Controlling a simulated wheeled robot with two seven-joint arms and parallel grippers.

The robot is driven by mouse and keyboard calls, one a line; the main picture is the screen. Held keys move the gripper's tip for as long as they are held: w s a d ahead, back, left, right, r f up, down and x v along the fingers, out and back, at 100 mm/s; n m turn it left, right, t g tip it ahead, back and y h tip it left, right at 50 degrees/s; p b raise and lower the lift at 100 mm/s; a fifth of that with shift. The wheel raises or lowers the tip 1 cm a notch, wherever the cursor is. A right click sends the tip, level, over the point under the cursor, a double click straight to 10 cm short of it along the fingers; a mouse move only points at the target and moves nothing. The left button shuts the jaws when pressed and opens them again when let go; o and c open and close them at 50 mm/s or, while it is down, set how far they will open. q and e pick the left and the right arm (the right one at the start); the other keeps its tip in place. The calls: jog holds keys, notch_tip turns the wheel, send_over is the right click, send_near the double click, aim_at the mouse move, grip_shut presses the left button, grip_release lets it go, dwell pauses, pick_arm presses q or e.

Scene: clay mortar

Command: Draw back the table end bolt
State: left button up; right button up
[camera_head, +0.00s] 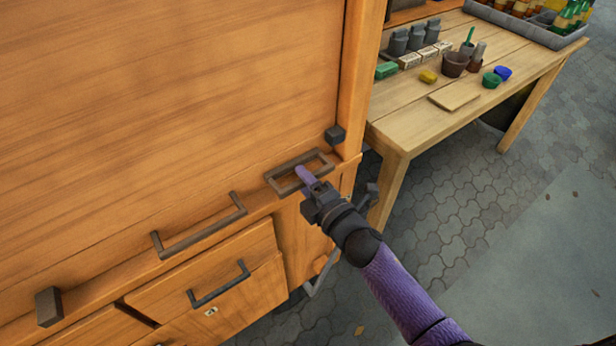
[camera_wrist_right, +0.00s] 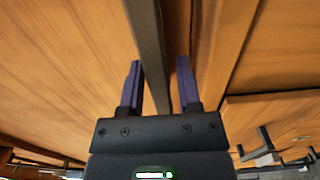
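A dark metal rectangular loop (camera_head: 290,162) is on the ledge at the right end of the wooden cabinet; I cannot tell for sure whether it is the table end bolt. My right gripper (camera_head: 305,176) is at this loop, its purple fingers over the opening. In the right wrist view, the two purple fingers (camera_wrist_right: 160,82) stand apart, with a dark bar (camera_wrist_right: 149,45) running between them. The bar lies nearer the left finger, and a gap shows on its right. Whether the bar touches a finger is unclear. My left gripper is out of view.
A dark block (camera_head: 335,134) is just above the loop. A long handle (camera_head: 200,230) and a drawer handle (camera_head: 219,286) are to the left, with another block (camera_head: 48,306). A wooden table (camera_head: 440,113) with pots and small items stands behind right. Paved floor is open at right.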

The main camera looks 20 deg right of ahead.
jog(key=shift+o, duration=0.8)
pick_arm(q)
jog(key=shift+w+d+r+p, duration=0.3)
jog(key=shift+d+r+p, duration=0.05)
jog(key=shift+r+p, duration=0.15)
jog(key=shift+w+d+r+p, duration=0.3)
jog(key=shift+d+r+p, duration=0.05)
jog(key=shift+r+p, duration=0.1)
pick_arm(e)
jog(key=v, duration=0.9)
jog(key=shift+s+d, duration=0.2)
jog(key=shift+s, duration=0.15)
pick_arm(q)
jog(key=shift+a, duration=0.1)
